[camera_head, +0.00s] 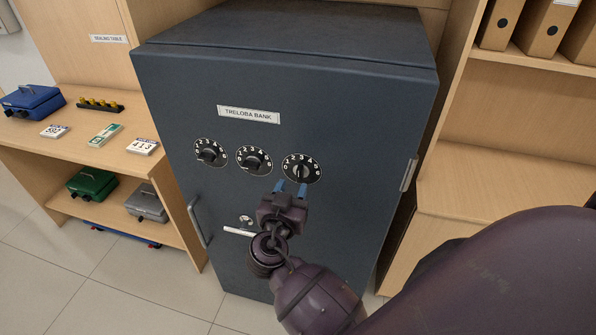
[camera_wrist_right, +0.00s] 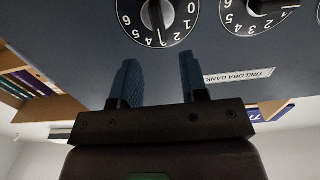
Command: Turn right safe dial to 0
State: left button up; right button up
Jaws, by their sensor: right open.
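The dark blue-grey safe (camera_head: 270,95) has three black dials with white numbers in a row on its door. The right safe dial (camera_head: 302,168) is the rightmost in the head view; its pointer bar stands roughly upright, not along the 0 at its left. In the wrist view, turned upside down, this dial (camera_wrist_right: 159,14) is at top centre. My right gripper (camera_head: 291,188) is just below and in front of the dial, open and empty. In the wrist view its two blue fingers (camera_wrist_right: 158,80) are apart, with the dial beyond their tips. My left gripper is not in view.
The middle dial (camera_head: 254,161) and left dial (camera_head: 210,153) sit close to the left. Below are a keyhole (camera_head: 246,219) and a door handle (camera_head: 198,222). A wooden table (camera_head: 80,155) with boxes stands left, a shelf (camera_head: 510,130) with binders right.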

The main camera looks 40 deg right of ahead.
aim_at(298, 173)
jog(key=shift+p+x, duration=0.55)
jog(key=shift+x, duration=2.25)
grip_shut()
